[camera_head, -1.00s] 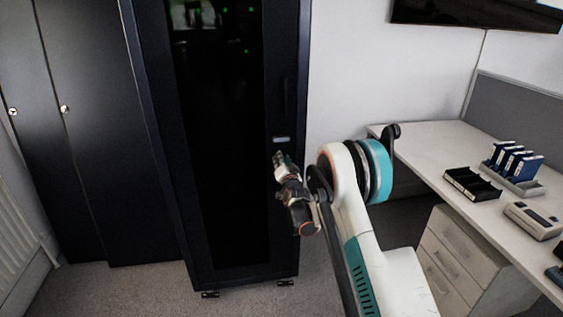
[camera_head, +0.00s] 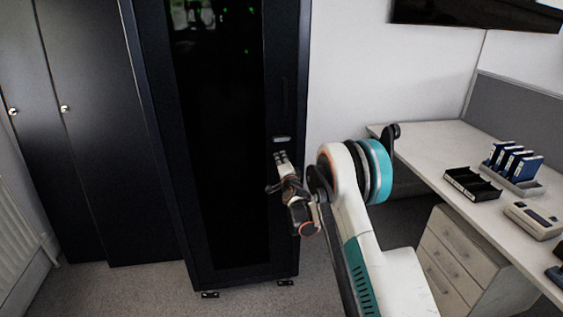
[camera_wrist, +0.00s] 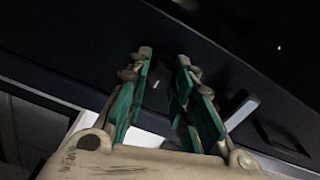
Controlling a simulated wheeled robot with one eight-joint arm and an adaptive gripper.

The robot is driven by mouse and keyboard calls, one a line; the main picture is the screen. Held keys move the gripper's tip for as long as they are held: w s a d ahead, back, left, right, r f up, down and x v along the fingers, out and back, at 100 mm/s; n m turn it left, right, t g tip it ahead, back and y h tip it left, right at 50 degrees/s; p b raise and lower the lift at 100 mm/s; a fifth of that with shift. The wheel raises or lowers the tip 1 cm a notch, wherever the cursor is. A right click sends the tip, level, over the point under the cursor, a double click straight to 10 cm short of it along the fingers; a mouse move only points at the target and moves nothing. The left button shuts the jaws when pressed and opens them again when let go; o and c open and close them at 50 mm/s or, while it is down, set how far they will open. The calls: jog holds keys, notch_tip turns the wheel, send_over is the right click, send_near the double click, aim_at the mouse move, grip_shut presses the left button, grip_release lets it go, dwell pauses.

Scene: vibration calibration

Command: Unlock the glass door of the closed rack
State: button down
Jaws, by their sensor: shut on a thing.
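The closed rack (camera_head: 297,220) is a tall black cabinet with a dark glass door (camera_head: 215,150); its door looks shut. A small silver lock piece (camera_head: 282,139) sits on the right door frame, and a pale silver piece shows right of my fingers in the wrist view (camera_wrist: 242,110). My gripper (camera_head: 281,157) is at the door frame just below that piece. In the wrist view its green-padded fingers (camera_wrist: 165,62) are close to the dark frame, shut on a small greyish thing (camera_wrist: 158,80), perhaps a key. The fingers mostly hide it, and its seating in the lock cannot be told.
Black cupboards (camera_head: 100,150) with round knobs stand at the left. At the right is a desk (camera_head: 420,150) with a black tray (camera_head: 472,184), blue binders (camera_head: 515,160) and a grey device (camera_head: 533,220). Drawers (camera_head: 460,260) stand below. Carpet in front of the rack is clear.

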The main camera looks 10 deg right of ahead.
dwell(0.4)
jog(key=c, duration=1.4)
grip_release()
jog(key=shift+d, duration=0.1)
jog(key=shift+o, duration=0.2)
jog(key=shift+s, duration=0.1)
jog(key=s, duration=1.2)
jog(key=shift+w, duration=0.1)
